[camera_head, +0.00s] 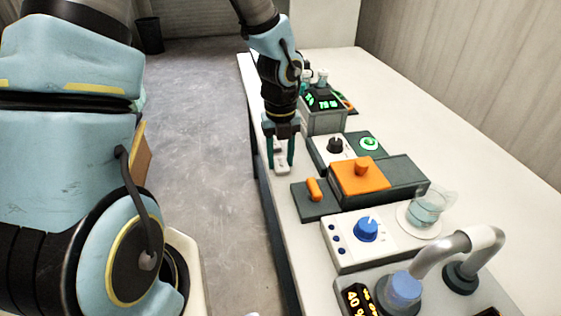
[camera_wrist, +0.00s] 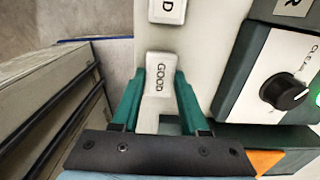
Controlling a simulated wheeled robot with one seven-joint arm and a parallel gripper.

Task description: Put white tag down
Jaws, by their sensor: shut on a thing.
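My gripper (camera_head: 281,167) points down over the left edge strip of the white table. Its two green fingers are shut on a white tag (camera_wrist: 158,80) marked "GOOD", with one finger on each side. The tag also shows between the fingers in the head view (camera_head: 283,169). It is at or just above the tabletop; I cannot tell whether it touches. A second white tag (camera_wrist: 167,11), cut off by the top edge of the wrist view, lies just beyond the held one. Only a "D" of its lettering shows.
Right of the gripper stand a box with a black knob (camera_head: 335,146) and an orange block (camera_head: 360,176). A dark base with an orange handle (camera_head: 314,189) lies nearer. A box with a blue knob (camera_head: 366,228) and a glass beaker (camera_head: 428,207) follow. The table's left edge is close.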

